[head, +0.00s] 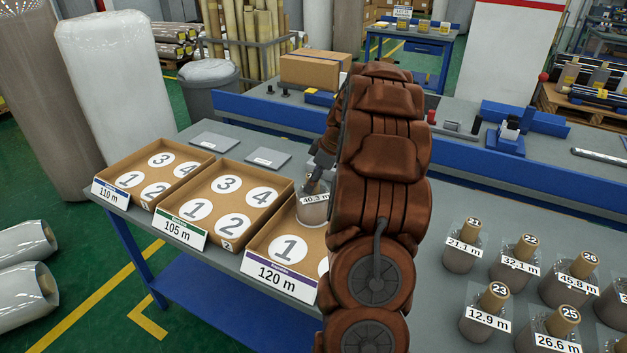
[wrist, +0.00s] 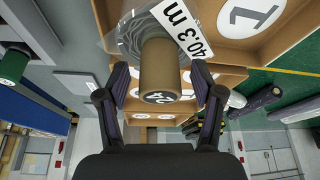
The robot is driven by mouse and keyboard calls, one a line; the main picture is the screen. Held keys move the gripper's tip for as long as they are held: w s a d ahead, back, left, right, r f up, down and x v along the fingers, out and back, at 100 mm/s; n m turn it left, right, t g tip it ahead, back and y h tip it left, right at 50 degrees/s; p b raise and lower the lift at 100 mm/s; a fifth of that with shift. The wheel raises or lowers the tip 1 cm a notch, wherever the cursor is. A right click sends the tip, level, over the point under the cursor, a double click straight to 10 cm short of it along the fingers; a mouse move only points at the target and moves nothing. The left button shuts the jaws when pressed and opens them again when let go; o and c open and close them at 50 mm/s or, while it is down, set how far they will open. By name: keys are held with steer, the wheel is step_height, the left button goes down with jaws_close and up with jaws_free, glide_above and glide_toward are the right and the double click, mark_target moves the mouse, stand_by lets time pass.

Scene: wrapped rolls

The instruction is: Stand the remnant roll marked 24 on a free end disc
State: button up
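The remnant roll marked 24 (head: 313,208) is upright in the 120 m tray (head: 262,240), at its back left, with a 40.3 m label. In the wrist view its brown core (wrist: 160,72) shows 24 on its end. The roll covers any disc under it. Disc 1 (head: 288,249) is bare; a disc to its right is mostly hidden by my arm. My gripper (wrist: 160,78) has its fingers on either side of the core, with a gap visible at each side. In the head view my arm partly hides the gripper.
The 105 m tray (head: 225,202) and the 110 m tray (head: 155,174) stand to the left, with bare numbered discs. Several wrapped rolls, one marked 23 (head: 485,315), stand at the right of the table. A cardboard box (head: 315,69) is behind.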

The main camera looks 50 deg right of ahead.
steer(key=shift+r, duration=0.1)
steer(key=v, duration=1.2)
stand_by(0.4)
